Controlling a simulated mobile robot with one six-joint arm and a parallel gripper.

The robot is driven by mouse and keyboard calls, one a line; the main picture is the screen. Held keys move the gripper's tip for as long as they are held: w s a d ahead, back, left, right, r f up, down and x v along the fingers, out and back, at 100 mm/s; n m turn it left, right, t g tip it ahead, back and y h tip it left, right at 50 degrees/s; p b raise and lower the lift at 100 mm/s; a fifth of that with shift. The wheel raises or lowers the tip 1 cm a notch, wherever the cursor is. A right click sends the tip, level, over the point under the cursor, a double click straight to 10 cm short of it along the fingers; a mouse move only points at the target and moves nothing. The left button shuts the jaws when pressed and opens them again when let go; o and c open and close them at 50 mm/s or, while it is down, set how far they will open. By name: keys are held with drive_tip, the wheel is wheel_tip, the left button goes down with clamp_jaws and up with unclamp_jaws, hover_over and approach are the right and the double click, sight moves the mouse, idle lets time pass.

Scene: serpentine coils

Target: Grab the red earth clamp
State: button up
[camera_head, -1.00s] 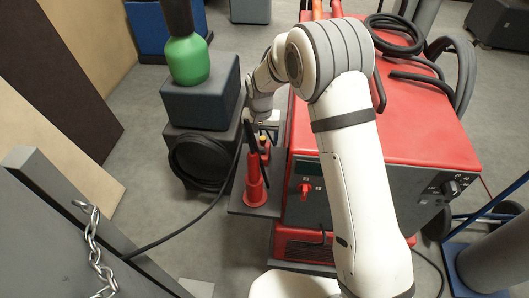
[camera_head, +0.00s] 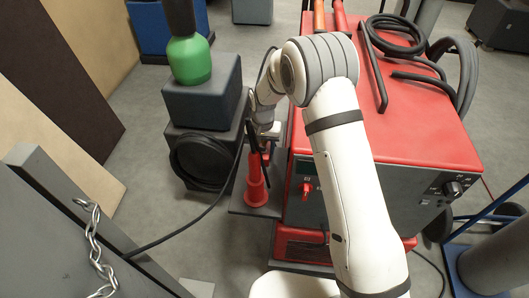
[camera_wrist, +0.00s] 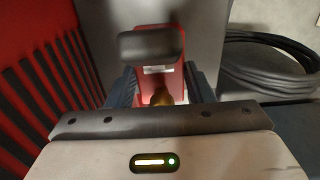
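The red earth clamp (camera_wrist: 159,79) appears to be the red body with a pale label and a brass-coloured knob (camera_wrist: 161,97) in the wrist view. My gripper (camera_wrist: 160,88) has one dark finger on each side of this body, with no clear grip on it. A dark rounded bar (camera_wrist: 150,43) crosses in front of its upper part. In the head view, my gripper (camera_head: 264,141) is low beside the dark boxes, behind an upright red tapered piece (camera_head: 256,184) with a black upper part. The clamp is mostly hidden there by my gripper and this piece.
A red machine (camera_head: 420,120) stands close on the right. Dark stacked boxes (camera_head: 202,104) with a green bottle (camera_head: 189,60) stand on the left. A black cable coil (camera_head: 200,162) hangs at the lower box. A grey ledge (camera_head: 240,204) lies beneath the tapered piece.

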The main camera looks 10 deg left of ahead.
clamp_jaws()
drive_tip(key=shift+r, duration=0.1)
idle(0.3)
